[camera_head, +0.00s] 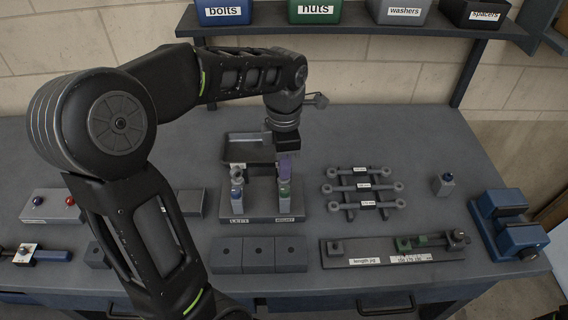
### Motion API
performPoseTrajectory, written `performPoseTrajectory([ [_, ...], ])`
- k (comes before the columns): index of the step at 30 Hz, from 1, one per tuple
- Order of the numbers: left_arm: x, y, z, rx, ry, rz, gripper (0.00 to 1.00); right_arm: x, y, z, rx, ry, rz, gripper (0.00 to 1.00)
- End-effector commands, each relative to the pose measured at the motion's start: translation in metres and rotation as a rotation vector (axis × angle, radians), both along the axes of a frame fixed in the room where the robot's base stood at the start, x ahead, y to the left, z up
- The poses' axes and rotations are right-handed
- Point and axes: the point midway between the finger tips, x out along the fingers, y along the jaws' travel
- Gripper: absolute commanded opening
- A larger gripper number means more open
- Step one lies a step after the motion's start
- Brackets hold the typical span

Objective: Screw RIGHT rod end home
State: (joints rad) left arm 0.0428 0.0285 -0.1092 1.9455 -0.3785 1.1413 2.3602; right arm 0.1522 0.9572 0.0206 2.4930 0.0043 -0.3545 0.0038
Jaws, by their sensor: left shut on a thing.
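My left gripper (285,151) points straight down over the stand (262,217) in the middle of the bench. It is shut on the upper part of the right rod end (284,190), at the stand's right post. The post is upright and shows a green band; a purple part shows between the jaws and the post. The left post (237,190) stands beside it, with a blue band, over a label reading LEFT. The threads and the contact between the jaws are too small to tell. My right gripper is not in view.
Rods lie on a rack (360,187) to the right. A length jig (372,252) lies at the front right, near a blue vise (508,225). Grey blocks (260,254) line the front edge. A grey tray (245,147) is behind the stand. Labelled bins (314,10) stand on the shelf.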

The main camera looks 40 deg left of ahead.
Motion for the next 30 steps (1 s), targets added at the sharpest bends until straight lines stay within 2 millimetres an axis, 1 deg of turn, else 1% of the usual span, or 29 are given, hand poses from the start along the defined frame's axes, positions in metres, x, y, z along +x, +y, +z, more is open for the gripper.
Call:
performPoseTrajectory([
  [4, 0.0003, 0.0001, 0.0007, 0.001, -0.001, -0.09, 0.0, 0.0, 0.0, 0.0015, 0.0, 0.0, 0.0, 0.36],
  [9, 0.0005, 0.0001, 0.0011, 0.0, -0.001, -0.328, 0.0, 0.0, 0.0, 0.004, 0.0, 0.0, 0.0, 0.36],
  [12, 0.0006, 0.0001, 0.0009, 0.001, -0.002, -0.426, 0.0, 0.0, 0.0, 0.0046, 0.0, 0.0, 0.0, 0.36],
  [23, 0.0007, 0.0001, 0.0011, 0.001, -0.003, -0.468, 0.0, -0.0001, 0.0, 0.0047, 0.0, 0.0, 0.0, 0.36],
  [26, 0.0008, 0.0002, 0.0014, 0.001, -0.003, -0.552, 0.0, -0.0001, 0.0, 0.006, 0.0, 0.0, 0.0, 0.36],
  [30, 0.0007, 0.0001, 0.0015, 0.001, -0.003, -0.752, 0.0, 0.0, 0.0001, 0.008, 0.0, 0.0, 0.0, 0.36],
])
